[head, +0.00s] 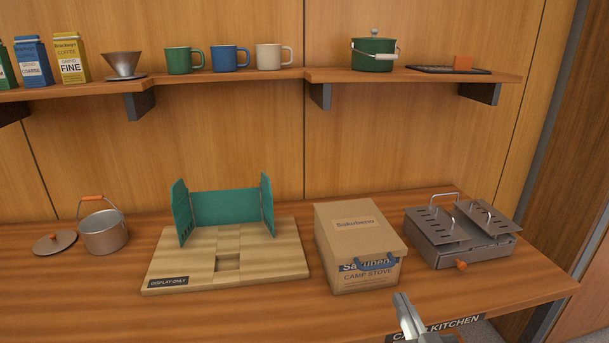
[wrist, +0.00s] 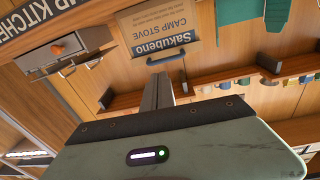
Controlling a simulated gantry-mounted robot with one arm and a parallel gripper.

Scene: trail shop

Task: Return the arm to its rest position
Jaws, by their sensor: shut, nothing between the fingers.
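My gripper (head: 407,316) is at the front edge of the counter in the head view, in front of the camp stove box. Its fingers are together with nothing between them; they also show in the wrist view (wrist: 158,90). The cardboard camp stove box (head: 352,225) stands closed on the counter, with a blue handle on its front. In the wrist view the box (wrist: 150,22) appears upside down beyond the fingertips. The fingers look apart from the box.
A metal camp stove (head: 462,232) stands to the right of the box. A wooden display board (head: 190,268) with a green windscreen (head: 226,207) is to the left. A pot (head: 103,231) and lid (head: 54,242) sit far left. A shelf (head: 200,83) above holds mugs, coffee packs and a kettle.

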